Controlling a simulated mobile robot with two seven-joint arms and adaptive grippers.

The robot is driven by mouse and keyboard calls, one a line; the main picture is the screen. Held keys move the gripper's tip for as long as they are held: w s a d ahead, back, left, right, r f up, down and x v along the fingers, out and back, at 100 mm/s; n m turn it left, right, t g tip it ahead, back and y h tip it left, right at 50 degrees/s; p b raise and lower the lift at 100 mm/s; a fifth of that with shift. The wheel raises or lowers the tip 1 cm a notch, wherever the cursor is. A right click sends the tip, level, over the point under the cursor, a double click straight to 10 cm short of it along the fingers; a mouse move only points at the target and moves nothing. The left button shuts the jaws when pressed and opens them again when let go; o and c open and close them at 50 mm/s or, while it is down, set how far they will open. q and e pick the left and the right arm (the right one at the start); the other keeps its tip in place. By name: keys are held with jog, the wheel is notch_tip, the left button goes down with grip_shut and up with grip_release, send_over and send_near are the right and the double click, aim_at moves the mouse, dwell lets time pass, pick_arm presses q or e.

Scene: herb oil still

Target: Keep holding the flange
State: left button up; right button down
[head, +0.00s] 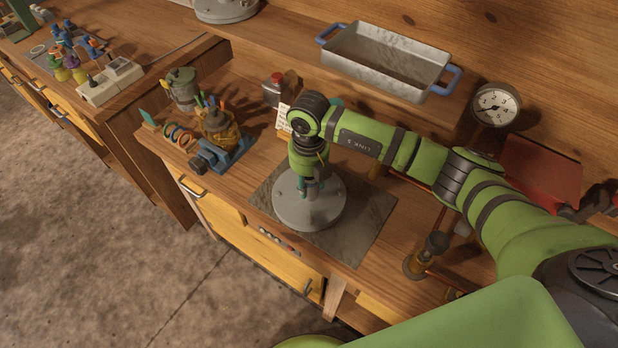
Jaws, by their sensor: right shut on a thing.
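The flange (292,208) is a round grey metal disc with a raised middle. It sits over a dark grey mat (372,222) on the wooden bench. My right gripper (312,188) points straight down at the flange's middle and is shut on it. The arm above hides part of the flange's far side, and the exact contact of the fingertips is small and partly hidden. I cannot tell whether the flange touches the mat. My left gripper is not in view.
A grey tray (385,62) with blue handles stands on the shelf behind. A pressure gauge (495,105) is at the back right. A brass fitting (428,255) stands right of the mat. A blue vise (228,160) and a red-capped bottle (276,90) stand left.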

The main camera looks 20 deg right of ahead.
jog(key=m+p, duration=0.1)
jog(key=m, duration=0.3)
jog(key=shift+m+p, duration=0.35)
jog(key=shift+m, duration=0.35)
jog(key=c, duration=0.6)
grip_release()
jog(key=shift+r, duration=0.2)
notch_tip(320, 180, up, 12)
jog(key=shift+f, duration=0.2)
